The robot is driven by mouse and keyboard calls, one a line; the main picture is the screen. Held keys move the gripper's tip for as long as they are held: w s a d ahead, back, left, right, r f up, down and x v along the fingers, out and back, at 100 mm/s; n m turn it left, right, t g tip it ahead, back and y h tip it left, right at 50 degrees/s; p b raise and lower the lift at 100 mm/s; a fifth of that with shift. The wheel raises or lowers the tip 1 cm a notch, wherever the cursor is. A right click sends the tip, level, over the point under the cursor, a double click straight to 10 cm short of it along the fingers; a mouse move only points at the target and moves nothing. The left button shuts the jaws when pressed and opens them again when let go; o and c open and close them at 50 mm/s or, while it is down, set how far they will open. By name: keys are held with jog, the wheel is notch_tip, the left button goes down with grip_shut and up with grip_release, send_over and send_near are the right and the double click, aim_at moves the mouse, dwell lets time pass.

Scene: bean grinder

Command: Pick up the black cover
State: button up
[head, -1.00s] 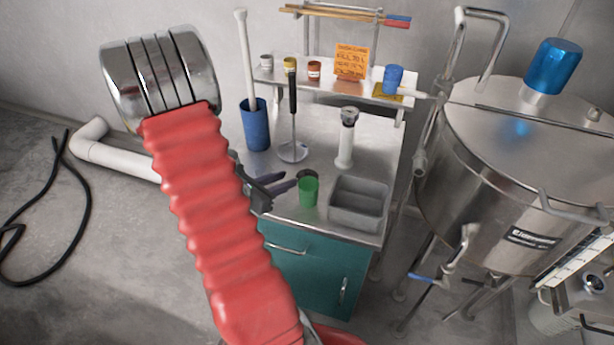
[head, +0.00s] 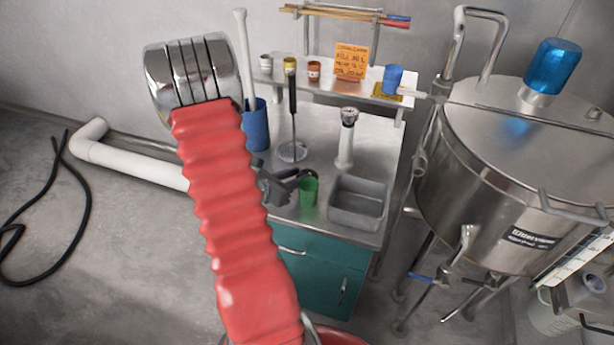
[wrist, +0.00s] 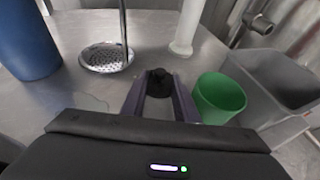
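The black cover (wrist: 158,82) is a small dark round piece with a raised knob. In the wrist view it lies on the steel tabletop between the tips of my gripper's fingers (wrist: 159,88). The fingers stand apart, one on each side of it; whether they touch it cannot be told. In the head view my gripper (head: 296,178) is low over the table, left of the green cup, and the cover is mostly hidden there.
A green cup (wrist: 220,97) stands close to the right finger; it also shows in the head view (head: 309,192). A grey bin (head: 357,213) is to its right. A blue container (head: 255,128), a skimmer (head: 293,152) and a white post (head: 346,145) stand behind.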

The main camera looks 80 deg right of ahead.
jog(key=shift+x, duration=1.5)
jog(key=shift+c, duration=0.2)
grip_shut()
